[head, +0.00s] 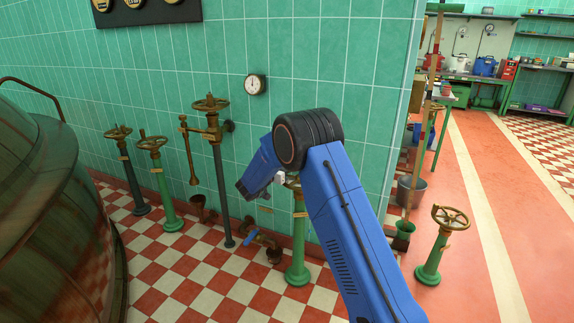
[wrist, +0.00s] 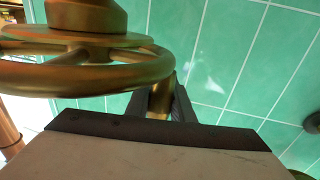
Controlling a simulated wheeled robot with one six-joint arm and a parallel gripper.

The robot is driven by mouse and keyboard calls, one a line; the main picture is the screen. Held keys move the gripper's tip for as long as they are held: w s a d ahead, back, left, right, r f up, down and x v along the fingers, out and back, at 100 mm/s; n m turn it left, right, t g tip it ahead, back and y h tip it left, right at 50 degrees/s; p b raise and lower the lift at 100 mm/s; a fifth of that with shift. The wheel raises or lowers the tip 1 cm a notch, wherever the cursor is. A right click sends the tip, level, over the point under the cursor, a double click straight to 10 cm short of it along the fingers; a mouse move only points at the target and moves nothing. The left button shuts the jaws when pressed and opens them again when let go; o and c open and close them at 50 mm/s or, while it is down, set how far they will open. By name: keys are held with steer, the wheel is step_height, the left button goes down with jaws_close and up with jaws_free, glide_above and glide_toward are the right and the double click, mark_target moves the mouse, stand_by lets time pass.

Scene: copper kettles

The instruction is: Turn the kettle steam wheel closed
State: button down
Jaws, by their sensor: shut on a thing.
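A brass handwheel (wrist: 80,76) fills the upper left of the wrist view, with its hub above the rim. A short brass handle (wrist: 160,102) on its right side sits between the two dark fingers of my gripper (wrist: 162,105), which is shut on it. In the head view, my blue arm reaches over a green pedestal (head: 297,245). A little of the brass wheel (head: 292,184) on top shows beside my arm; the rest is hidden. My fingers cannot be made out in the head view.
A large copper kettle (head: 50,220) stands at the left. Other valve wheels stand along the tiled wall: one on a dark post (head: 118,132), a green one (head: 152,142) and a tall one (head: 210,104). Another wheel (head: 450,217) stands at the right, near a grey bucket (head: 411,190).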

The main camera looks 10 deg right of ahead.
steer(key=shift+s+d+f, duration=0.1)
steer(key=shift+s+d, duration=0.05)
steer(key=shift+d, duration=0.7)
steer(key=c, duration=1.6)
jaws_free()
steer(key=shift+o, duration=0.2)
steer(key=shift+d, duration=0.2)
steer(key=shift+a, duration=0.45)
steer(key=shift+a, duration=0.1)
steer(key=shift+s+a, duration=0.15)
steer(key=shift+a, duration=0.1)
steer(key=v, duration=1.6)
steer(key=shift+s, duration=0.25)
steer(key=shift+a, duration=0.15)
